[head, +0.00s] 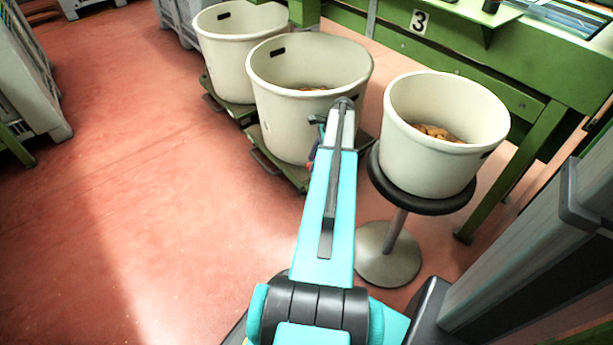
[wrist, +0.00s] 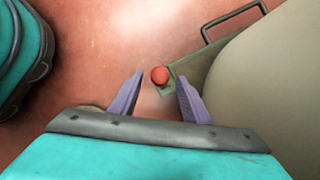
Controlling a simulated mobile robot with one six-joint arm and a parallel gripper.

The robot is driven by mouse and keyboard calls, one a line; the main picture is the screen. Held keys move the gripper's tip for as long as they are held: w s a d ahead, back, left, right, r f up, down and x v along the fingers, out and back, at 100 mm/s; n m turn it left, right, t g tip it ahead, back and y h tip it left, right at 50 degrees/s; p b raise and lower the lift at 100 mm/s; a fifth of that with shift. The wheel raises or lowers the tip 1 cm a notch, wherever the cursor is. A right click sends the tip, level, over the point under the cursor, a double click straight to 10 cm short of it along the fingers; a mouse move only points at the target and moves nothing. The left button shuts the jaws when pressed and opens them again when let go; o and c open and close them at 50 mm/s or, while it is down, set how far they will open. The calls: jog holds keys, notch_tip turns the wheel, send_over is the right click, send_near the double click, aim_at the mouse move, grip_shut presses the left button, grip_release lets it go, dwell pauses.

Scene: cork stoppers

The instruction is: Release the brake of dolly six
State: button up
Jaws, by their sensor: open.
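A red ball knob (wrist: 160,75), which looks like the brake knob, sits at the corner of a green dolly (wrist: 193,70) in the wrist view. That dolly (head: 292,176) carries the middle cream tub (head: 285,125) in the head view. My gripper (wrist: 160,79) is open, its two purple fingers either side of the knob in the picture, with gaps on both sides. I cannot tell how far the knob lies below the fingertips. In the head view my arm mostly hides the gripper. No number shows on the dolly.
Another cream tub (head: 235,60) stands on a dolly behind. A cream tub (head: 436,160) with corks stands on a black round stool (head: 425,202) close right of my arm. A green bench (head: 480,60) marked 3 runs behind. Red floor (head: 130,190) on the left is clear.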

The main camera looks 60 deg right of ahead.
jog(key=b+x, duration=0.2)
jog(key=x, duration=0.5)
jog(key=shift+f, duration=0.4)
jog(key=shift+a, duration=0.1)
jog(key=shift+c, duration=0.3)
grip_shut()
